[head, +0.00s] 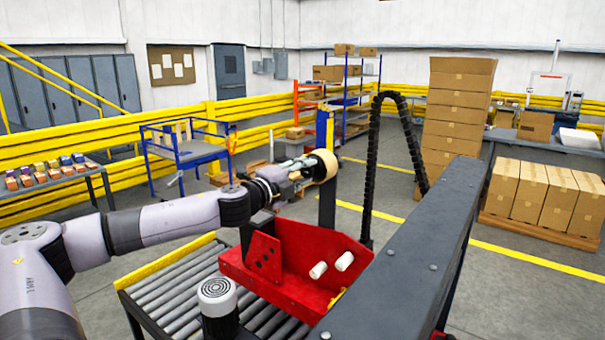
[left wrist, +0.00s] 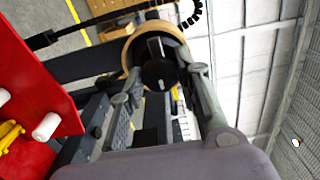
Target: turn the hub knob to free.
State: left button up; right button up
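The hub knob (left wrist: 158,73) is a dark round piece with a raised bar, set in the middle of a tan ring (left wrist: 184,40) in the left wrist view. In the head view the tan ring (head: 326,166) stands above the red machine part, and the gripper hides the knob. My left gripper (head: 303,168) reaches the ring from the left. In the left wrist view its fingers (left wrist: 163,80) are spread, one on each side of the knob, with the knob between the tips. I cannot tell whether a tip touches it. My right gripper is not in view.
A red bracket (head: 290,262) with two white rollers lies below the gripper. A long grey beam (head: 415,262) runs at the right. A roller conveyor (head: 172,292) and a motor with a white top (head: 217,290) are in front. A black cable chain (head: 373,150) rises behind.

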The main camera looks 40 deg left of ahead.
pick_arm(q)
jog(key=o, duration=0.5)
jog(key=shift+c, duration=0.2)
